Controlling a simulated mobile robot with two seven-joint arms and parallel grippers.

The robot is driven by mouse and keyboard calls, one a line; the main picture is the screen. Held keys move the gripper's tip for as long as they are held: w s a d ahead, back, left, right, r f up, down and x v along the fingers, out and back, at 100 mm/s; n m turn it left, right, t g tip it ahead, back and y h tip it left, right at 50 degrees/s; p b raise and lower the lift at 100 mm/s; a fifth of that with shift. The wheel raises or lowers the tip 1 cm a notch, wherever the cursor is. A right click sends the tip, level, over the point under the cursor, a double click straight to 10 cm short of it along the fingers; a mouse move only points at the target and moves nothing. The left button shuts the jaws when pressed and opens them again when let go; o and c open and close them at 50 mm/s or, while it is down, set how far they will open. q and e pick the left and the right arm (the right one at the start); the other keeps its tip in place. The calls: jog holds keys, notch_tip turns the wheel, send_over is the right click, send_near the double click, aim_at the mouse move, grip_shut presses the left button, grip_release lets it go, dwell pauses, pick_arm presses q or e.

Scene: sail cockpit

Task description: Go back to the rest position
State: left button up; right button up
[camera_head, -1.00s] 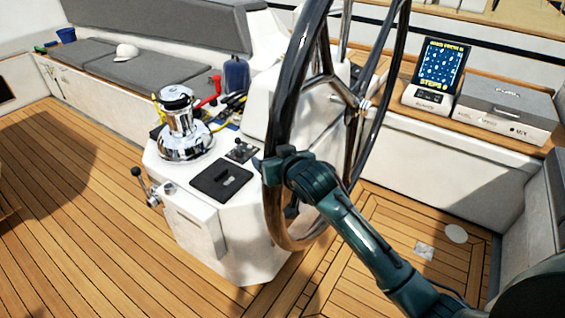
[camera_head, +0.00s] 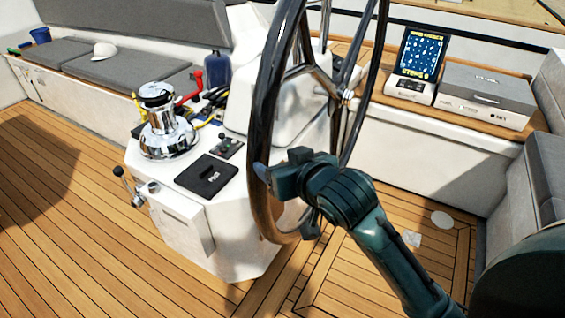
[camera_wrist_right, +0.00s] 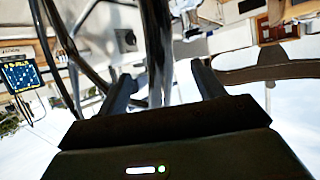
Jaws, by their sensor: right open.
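My right gripper (camera_head: 268,177) shows in the head view in front of the lower part of the big steering wheel (camera_head: 262,115). Its fingertips overlap the rim in the picture; I cannot tell whether they touch it. In the right wrist view the two fingers (camera_wrist_right: 163,88) stand apart with nothing held. Dark wheel tubing (camera_wrist_right: 157,45) shows beyond and between them. My right arm reaches in from the lower right. My left gripper is not in view.
The white pedestal (camera_head: 215,245) carries a chrome winch (camera_head: 165,125), a black panel (camera_head: 207,175) and a side lever (camera_head: 130,188). A screen (camera_head: 418,55) and grey-lidded box (camera_head: 487,88) stand on the right ledge. The wooden deck (camera_head: 80,230) at left is clear.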

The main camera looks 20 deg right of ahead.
jog(key=s+f+g, duration=0.1)
jog(key=s+f, duration=0.5)
jog(key=f, duration=0.3)
jog(key=s+f+n+g, duration=0.1)
jog(key=s+f, duration=0.5)
jog(key=f, duration=0.4)
jog(key=s+f+g+y, duration=0.1)
jog(key=s+f, duration=0.4)
jog(key=f, duration=0.4)
jog(key=shift+s+a+f+n, duration=0.25)
jog(key=shift+s+a+n, duration=0.1)
jog(key=shift+s+n, duration=0.05)
jog(key=shift+c, duration=0.5)
